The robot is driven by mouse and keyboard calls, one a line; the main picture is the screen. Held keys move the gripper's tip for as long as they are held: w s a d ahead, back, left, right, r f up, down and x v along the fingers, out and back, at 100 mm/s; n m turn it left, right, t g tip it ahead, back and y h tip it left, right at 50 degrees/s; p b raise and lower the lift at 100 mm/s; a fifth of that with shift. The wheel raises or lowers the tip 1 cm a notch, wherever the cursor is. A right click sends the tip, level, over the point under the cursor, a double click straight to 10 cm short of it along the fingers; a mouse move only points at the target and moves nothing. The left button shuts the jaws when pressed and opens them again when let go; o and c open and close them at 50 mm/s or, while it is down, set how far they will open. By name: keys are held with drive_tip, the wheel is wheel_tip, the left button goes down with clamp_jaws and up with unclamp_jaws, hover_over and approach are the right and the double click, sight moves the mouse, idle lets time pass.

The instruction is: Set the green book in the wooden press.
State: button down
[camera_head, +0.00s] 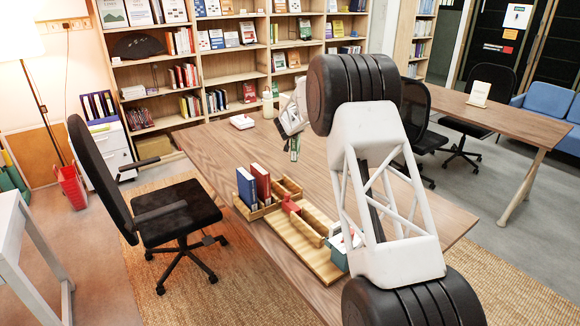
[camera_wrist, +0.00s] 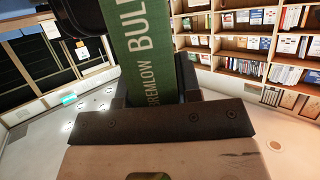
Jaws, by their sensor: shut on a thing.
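My gripper (camera_head: 293,128) is shut on the green book (camera_head: 295,148), which hangs below it over the table's far part, partly hidden by my arm. In the wrist view the green book (camera_wrist: 148,50) fills the space between the jaws, its white lettering running along the cover. A pale wooden fixture with a long flat board and rails (camera_head: 296,245) lies on the table, nearer than the book and apart from it; it looks like the wooden press. My arm covers part of its right side.
A blue book (camera_head: 246,187) and a red book (camera_head: 261,180) stand upright at the fixture's far left. A teal box (camera_head: 338,254) stands at the right. A white object (camera_head: 242,121) and a bottle (camera_head: 267,104) are at the table's far end.

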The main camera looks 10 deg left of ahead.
sight(295, 145)
drive_tip(key=shift+f, duration=3.05)
drive_tip(key=shift+f, duration=2.05)
drive_tip(key=c, duration=0.8)
unclamp_jaws()
drive_tip(key=shift+s+r, duration=0.35)
drive_tip(key=shift+s, duration=0.05)
drive_tip(key=v, duration=1.1)
